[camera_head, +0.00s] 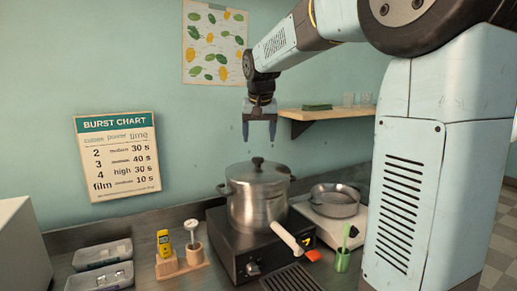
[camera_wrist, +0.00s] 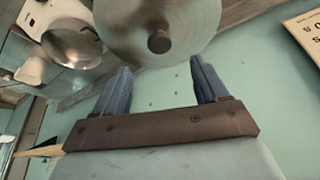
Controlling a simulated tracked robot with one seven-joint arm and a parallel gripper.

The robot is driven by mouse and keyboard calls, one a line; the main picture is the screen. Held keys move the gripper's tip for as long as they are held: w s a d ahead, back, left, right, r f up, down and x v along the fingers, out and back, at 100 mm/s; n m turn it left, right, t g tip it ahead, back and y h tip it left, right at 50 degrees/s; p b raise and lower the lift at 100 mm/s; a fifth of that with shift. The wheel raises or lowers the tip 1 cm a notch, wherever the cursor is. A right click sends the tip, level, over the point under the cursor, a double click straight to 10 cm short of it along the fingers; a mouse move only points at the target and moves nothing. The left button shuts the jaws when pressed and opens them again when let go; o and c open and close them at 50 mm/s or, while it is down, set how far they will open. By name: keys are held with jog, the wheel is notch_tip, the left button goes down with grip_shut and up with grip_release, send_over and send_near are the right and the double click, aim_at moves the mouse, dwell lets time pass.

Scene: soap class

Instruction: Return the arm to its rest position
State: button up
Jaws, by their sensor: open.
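My gripper (camera_head: 260,132) hangs from my raised arm with its two blue-grey fingers pointing down and apart. Nothing shows between the fingers. It is above the lidded steel pot (camera_head: 258,198), clear of the lid knob. In the wrist view my gripper (camera_wrist: 160,80) also shows open and empty, with the pot lid (camera_wrist: 178,22) beyond the fingertips. My arm comes in from the upper right of the head view.
The pot stands on a dark burner (camera_head: 250,262); a smaller pan (camera_head: 335,203) sits right of it. A wall shelf (camera_head: 335,114) is right of my gripper. Small dark specks hang in the air around my gripper.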

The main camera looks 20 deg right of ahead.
jog(key=s+d+n, duration=0.1)
jog(key=s, duration=1.5)
jog(key=s+f+n+t, duration=0.1)
jog(key=s+f, duration=0.8)
jog(key=s, duration=0.5)
jog(key=shift+s+f+y, duration=0.2)
jog(key=shift+f+y, duration=0.2)
jog(key=shift+a, duration=0.1)
jog(key=shift+c, duration=0.4)
